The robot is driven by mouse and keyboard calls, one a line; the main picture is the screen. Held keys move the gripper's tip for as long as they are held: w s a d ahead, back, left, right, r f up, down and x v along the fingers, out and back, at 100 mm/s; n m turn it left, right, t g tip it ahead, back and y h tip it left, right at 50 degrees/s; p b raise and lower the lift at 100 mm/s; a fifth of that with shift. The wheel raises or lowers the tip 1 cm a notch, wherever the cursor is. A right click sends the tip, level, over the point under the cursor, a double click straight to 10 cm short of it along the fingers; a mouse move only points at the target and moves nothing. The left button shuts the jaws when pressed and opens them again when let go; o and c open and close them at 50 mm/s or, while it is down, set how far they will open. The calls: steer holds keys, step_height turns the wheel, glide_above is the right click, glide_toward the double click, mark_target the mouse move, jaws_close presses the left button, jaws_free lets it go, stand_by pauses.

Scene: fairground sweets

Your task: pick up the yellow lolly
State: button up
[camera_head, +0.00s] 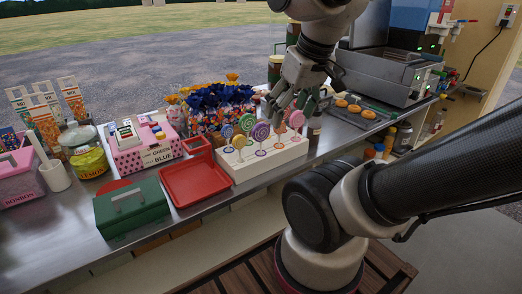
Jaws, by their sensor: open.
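Several round swirl lollies stand upright on sticks in a white stepped holder (262,160) near the middle of the counter. A yellowish lolly (239,142) stands toward the front left of the holder. Green, purple and pink lollies stand around it. They are small here, so the exact shades are hard to tell. My gripper (290,108) is open, pointing down above the back right of the holder, to the right of the yellowish lolly and apart from it. Its fingers partly cover the back lollies, and I see nothing held in it.
A red tray (192,181) and a green box (130,208) lie left of the holder. Wrapped sweets (215,105) stand behind it. A pink box (145,151) and a jar (85,155) are farther left. A griddle tray (362,113) is on the right.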

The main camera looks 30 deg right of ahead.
steer(key=shift+d+f, duration=0.15)
steer(key=shift+f, duration=0.05)
steer(key=c, duration=0.5)
steer(key=w+f+g, duration=0.1)
steer(key=w+d+f+m+g, duration=0.1)
steer(key=w+f, duration=0.1)
steer(key=shift+w, duration=0.2)
steer(key=shift+c, duration=0.8)
steer(key=m+g+y, duration=0.2)
steer(key=m+y, duration=0.3)
steer(key=m, duration=1.2)
glide_above(240, 135)
steer(key=d, duration=0.2)
step_height(240, 135, down, 4)
steer(key=shift+h, duration=0.3)
steer(key=x, duration=0.7)
steer(key=shift+d, duration=0.15)
